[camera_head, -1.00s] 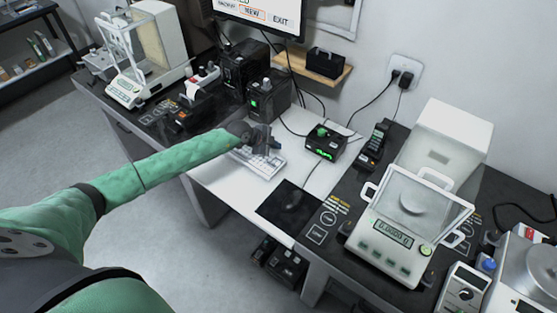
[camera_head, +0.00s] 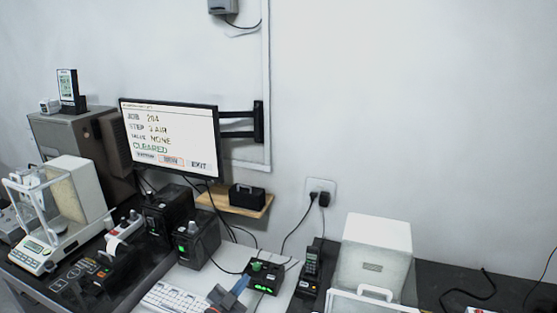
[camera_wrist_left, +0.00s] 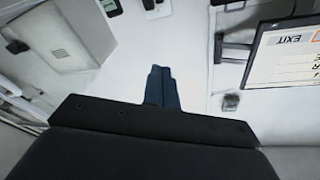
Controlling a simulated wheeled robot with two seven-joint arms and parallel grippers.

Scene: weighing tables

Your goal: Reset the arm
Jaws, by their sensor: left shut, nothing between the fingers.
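My left gripper (camera_head: 234,291) shows at the bottom of the head view, beside the right end of the white keyboard (camera_head: 172,296) and in front of a small black box with a green display (camera_head: 264,277). Its dark blue fingers (camera_wrist_left: 160,87) are together and empty in the wrist view. That view looks toward the wall, with the monitor appearing upside down at the right. Most of my left arm is below the head view. My right gripper is in neither view.
The monitor (camera_head: 170,138) hangs on a wall arm above the desk. A wooden shelf (camera_head: 236,202) holds a black box. A glass-walled balance (camera_head: 48,225) stands at left. A white-lidded instrument (camera_head: 375,250) stands at right. Cables hang along the wall (camera_head: 420,120).

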